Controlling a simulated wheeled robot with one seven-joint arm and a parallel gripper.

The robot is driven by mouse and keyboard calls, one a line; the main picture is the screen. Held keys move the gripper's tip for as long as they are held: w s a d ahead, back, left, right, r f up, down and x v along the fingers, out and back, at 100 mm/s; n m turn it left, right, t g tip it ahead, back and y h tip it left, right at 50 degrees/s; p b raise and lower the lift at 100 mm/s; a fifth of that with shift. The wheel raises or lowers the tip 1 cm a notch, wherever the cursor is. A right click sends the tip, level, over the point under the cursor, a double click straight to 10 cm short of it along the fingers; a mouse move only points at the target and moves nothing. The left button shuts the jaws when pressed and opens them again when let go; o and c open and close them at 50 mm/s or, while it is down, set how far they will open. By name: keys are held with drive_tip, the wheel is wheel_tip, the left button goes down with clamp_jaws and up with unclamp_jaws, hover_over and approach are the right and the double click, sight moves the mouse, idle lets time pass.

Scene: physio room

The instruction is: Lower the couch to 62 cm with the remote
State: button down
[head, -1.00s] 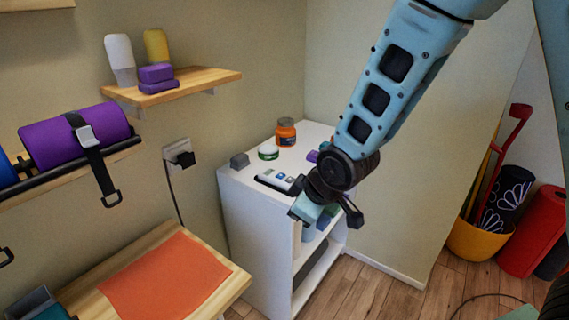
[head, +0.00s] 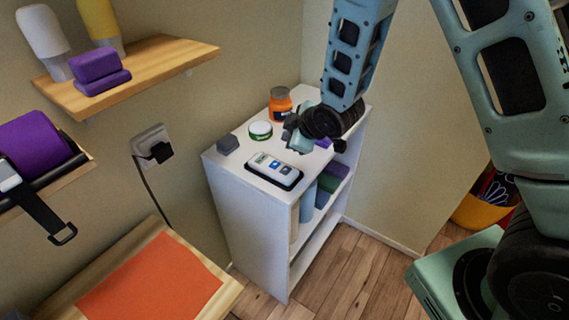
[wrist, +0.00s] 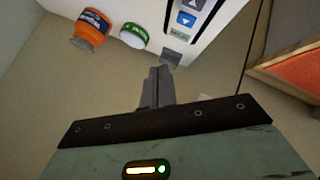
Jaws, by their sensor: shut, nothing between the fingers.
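The remote (head: 275,168) is white with blue buttons and lies in a black holder on top of the white cabinet. I do not see the couch.
On the white cabinet (head: 245,205) stand an orange jar (head: 280,104), a green-and-white tin (head: 260,131) and a grey block (head: 228,144), close around the remote. A wooden shelf (head: 165,62) is on the wall at left. A wooden table with an orange mat (head: 152,280) is in front.

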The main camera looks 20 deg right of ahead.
sight(288, 172)
wheel_tip(288, 172, down, 9)
drive_tip(key=b, duration=0.6)
drive_tip(key=shift+r+b, duration=0.1)
drive_tip(key=shift+b, duration=0.25)
idle(1.8)
drive_tip(key=shift+f+b, duration=0.4)
drive_tip(key=shift+b, duration=0.05)
